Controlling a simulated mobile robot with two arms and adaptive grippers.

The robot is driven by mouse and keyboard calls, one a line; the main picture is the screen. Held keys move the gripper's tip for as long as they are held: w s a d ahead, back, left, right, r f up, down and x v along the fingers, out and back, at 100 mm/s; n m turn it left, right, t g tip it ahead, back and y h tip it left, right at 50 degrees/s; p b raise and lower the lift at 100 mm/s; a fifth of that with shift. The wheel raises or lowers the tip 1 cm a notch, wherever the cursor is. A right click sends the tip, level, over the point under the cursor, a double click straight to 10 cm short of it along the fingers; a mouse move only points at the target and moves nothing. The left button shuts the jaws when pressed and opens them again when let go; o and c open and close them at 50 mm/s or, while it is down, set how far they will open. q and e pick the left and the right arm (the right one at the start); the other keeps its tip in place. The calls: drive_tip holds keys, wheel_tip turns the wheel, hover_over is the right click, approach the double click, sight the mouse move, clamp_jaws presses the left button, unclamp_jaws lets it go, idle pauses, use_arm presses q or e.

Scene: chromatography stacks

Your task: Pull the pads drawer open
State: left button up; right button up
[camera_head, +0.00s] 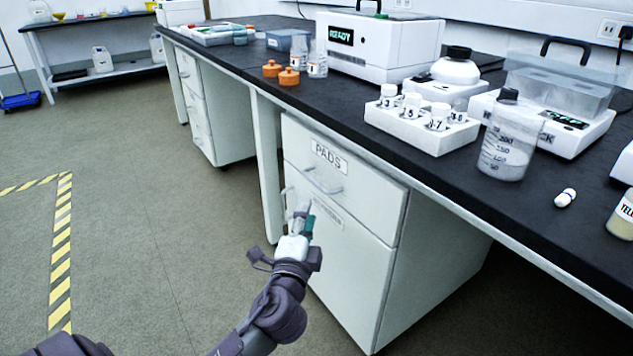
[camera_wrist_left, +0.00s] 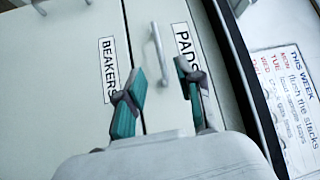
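The pads drawer (camera_head: 363,197) is the white upper drawer of the bench cabinet and sits shut, flush with the front. Its PADS label (camera_head: 328,157) and bar handle (camera_head: 322,183) face me. My left gripper (camera_head: 305,212) is in front of the cabinet, below that handle in the head view. In the left wrist view, the teal fingers of the gripper (camera_wrist_left: 160,70) are spread apart. The handle (camera_wrist_left: 157,52) lies ahead, in line with the gap between them. Contact with it cannot be made out. My right gripper is in neither view.
Below is a cabinet front (camera_head: 340,262) with its own handle; its BEAKERS label (camera_wrist_left: 108,70) shows in the wrist view. The floor (camera_head: 150,220) to the left is clear.

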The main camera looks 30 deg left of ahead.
sight(315, 181)
use_arm(q)
drive_tip(key=b+x, duration=0.2)
drive_tip(key=x, duration=0.8)
drive_tip(key=shift+w+a, duration=0.15)
drive_tip(key=shift+w, duration=0.2)
clamp_jaws()
